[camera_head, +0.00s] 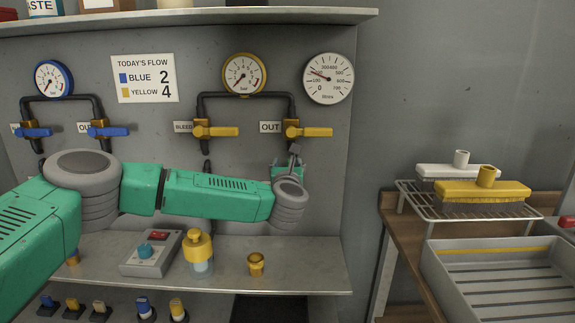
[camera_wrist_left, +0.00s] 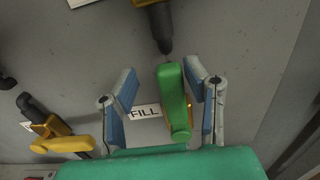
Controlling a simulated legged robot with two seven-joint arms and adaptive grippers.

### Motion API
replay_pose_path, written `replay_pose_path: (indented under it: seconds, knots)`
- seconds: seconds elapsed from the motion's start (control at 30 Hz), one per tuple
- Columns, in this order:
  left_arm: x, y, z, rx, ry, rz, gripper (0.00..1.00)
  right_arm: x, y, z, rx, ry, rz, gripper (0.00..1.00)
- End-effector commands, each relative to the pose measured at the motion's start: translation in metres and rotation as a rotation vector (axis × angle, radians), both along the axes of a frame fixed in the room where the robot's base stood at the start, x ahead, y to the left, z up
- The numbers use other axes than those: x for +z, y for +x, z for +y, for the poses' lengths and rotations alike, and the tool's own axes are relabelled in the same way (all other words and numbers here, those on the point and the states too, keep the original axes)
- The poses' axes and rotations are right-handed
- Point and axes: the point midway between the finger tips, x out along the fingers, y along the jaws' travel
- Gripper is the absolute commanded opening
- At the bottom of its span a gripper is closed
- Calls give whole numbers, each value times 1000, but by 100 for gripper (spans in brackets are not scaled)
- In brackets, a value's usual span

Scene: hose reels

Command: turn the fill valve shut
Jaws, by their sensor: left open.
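The fill valve's green lever (camera_wrist_left: 172,95) is in the left wrist view, beside the white FILL label (camera_wrist_left: 145,112). It lies lengthwise between my left fingers, roughly in line with the black pipe (camera_wrist_left: 161,30) above it. My left gripper (camera_wrist_left: 160,72) is open, its blue pads on either side of the lever. The lever is closer to the right-hand finger; I cannot tell whether they touch. In the head view my left gripper (camera_head: 293,158) is at the panel, below the yellow OUT valve (camera_head: 310,132). There my wrist hides most of the fill valve. My right gripper is not in view.
The yellow BLEED valve (camera_head: 222,132) and two blue valves are left on the panel. Gauges (camera_head: 328,78) hang above. A shelf (camera_head: 225,275) below holds a yellow-capped bottle (camera_head: 199,249), a control box (camera_head: 151,254) and a brass fitting (camera_head: 256,264). Brushes (camera_head: 482,190) rest on a rack at right.

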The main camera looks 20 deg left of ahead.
Motion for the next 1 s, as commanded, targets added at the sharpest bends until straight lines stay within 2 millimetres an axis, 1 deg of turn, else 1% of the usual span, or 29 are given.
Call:
replay_pose_path:
  seconds: [0.13,0.4,0.43,0.47,0.5,0.53,0.57,0.87,1.0]
  knots:
    - [0,8,-1,-2,1,0,41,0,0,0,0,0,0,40]
    - [0,9,4,-2,-2,0,41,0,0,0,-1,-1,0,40]
    - [-1,9,4,-2,-3,0,38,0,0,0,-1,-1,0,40]
    - [-1,9,5,-2,-3,0,27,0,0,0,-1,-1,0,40]
    - [-1,9,5,-2,-3,0,13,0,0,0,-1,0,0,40]
    - [-1,9,5,-2,-3,0,3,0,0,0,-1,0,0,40]
    - [-1,9,5,-2,-3,0,0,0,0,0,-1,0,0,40]
    - [-1,10,3,2,14,6,0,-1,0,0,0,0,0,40]
    - [-2,11,-2,0,57,18,0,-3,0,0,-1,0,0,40]
